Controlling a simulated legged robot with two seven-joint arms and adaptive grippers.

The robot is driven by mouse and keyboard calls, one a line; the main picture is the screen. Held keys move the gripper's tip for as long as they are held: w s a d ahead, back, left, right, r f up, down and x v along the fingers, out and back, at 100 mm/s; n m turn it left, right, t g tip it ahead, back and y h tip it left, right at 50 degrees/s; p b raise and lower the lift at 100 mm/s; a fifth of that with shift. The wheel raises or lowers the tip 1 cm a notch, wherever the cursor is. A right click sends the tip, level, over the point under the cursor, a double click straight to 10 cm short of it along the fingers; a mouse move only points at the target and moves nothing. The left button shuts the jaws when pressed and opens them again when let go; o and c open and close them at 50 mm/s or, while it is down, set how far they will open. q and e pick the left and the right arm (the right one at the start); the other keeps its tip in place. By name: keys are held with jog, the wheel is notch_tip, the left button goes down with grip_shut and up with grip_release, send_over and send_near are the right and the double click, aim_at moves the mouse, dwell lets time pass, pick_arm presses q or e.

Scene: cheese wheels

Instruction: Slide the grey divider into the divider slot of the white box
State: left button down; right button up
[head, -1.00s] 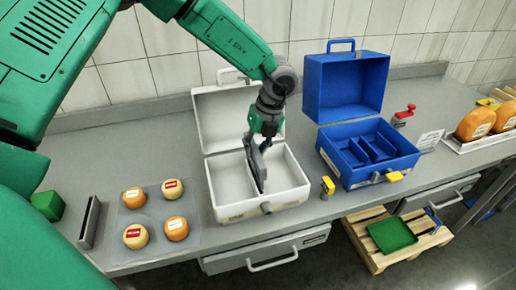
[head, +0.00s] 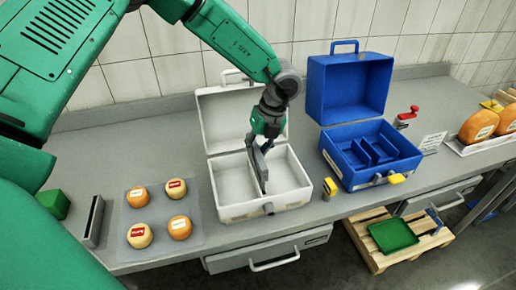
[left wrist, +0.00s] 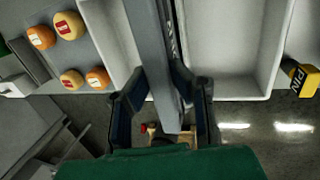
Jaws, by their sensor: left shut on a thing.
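The white box (head: 228,207) stands open on the grey bench, its lid (head: 215,112) tilted up at the back. My left gripper (head: 259,148) is over the middle of the box, pointing down, and is shut on the grey divider (head: 261,172). The divider stands upright and runs front to back at the middle of the box. In the left wrist view the divider (left wrist: 160,65) lies between both fingers (left wrist: 165,105), with box floor on either side. Whether its lower edge sits in the slot cannot be told. My right gripper is not in view.
An open blue box (head: 350,178) stands to the right, with a yellow block (head: 330,188) between the boxes. Several small cheeses (head: 138,197) lie on a mat at left, beside a grey holder (head: 92,222) and green block (head: 53,204). Large cheeses (head: 477,126) are far right.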

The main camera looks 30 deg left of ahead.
pick_arm(q)
jog(key=shift+a, duration=0.15)
jog(key=shift+d, duration=0.35)
jog(key=shift+f+b, duration=1.15)
jog(key=shift+f, duration=1.65)
jog(key=c, duration=1.4)
grip_release()
jog(key=shift+o, duration=0.2)
jog(key=shift+r, duration=0.15)
jog(key=shift+w+r, duration=0.1)
jog(key=shift+r, duration=0.2)
jog(key=v, duration=1.1)
